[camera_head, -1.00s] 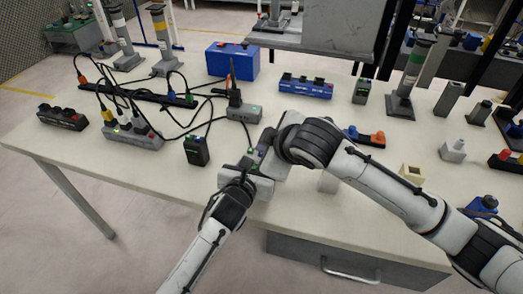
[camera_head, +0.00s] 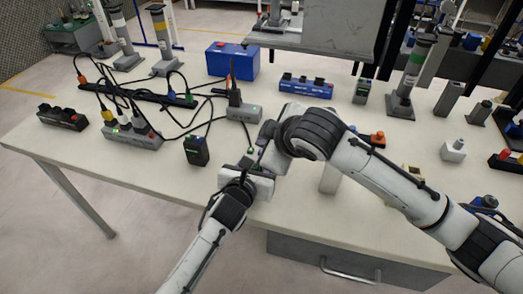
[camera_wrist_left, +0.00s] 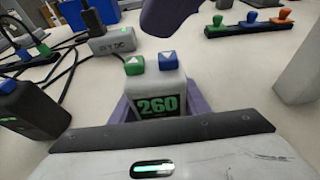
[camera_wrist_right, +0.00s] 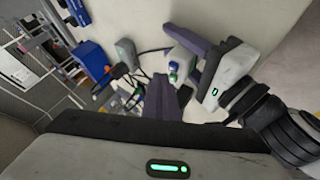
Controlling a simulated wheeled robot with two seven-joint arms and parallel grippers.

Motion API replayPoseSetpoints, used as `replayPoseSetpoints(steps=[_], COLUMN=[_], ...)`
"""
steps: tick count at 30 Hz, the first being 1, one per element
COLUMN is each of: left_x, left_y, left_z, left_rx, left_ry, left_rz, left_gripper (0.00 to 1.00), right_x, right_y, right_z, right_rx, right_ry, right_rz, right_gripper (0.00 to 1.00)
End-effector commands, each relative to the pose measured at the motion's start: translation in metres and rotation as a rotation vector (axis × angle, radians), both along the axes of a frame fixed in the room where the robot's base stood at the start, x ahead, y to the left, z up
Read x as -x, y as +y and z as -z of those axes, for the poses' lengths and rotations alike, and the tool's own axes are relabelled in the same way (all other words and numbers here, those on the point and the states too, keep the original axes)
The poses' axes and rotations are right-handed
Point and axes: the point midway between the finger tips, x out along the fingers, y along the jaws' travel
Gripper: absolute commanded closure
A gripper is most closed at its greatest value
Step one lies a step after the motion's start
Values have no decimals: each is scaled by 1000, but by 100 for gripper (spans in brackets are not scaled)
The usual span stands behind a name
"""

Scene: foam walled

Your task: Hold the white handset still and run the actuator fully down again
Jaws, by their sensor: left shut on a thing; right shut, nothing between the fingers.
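The white handset (camera_wrist_left: 155,85) stands upright between the purple fingers of my left gripper (camera_wrist_left: 160,108), which is shut on it. Its display reads 260 in green. On top are a green button (camera_wrist_left: 135,65) and a blue button (camera_wrist_left: 168,61). My right gripper's dark purple fingertips (camera_wrist_left: 170,18) hang above and behind the buttons, apart from them in the left wrist view. In the right wrist view the handset (camera_wrist_right: 181,62) lies just beyond my shut, empty right gripper (camera_wrist_right: 165,98). In the head view the handset is mostly hidden by my grippers. I cannot tell which column is the actuator.
A blue box (camera_head: 232,61) stands behind. A banded column (camera_head: 410,80) stands at the right back. The table's front left (camera_head: 120,170) is clear.

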Motion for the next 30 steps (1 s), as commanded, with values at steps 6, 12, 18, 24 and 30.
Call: replayPoseSetpoints(steps=[6,12,18,24,30], left_x=[0,0,0,0,0], left_y=[0,0,0,0,0], left_z=[0,0,0,0,0], left_rx=[0,0,0,0,0], left_ry=[0,0,0,0,0], left_rz=[0,0,0,0,0], left_gripper=[83,83,83,83,83], right_x=[0,-1,0,0,0], right_y=[0,1,1,1,1], right_z=[-1,-12,-33,-48,-51], right_rx=[-1,-3,-3,-3,-1], right_ry=[0,-4,-3,-3,-1], right_rz=[-1,-2,-1,-2,-1], right_gripper=[100,100,100,100,100])
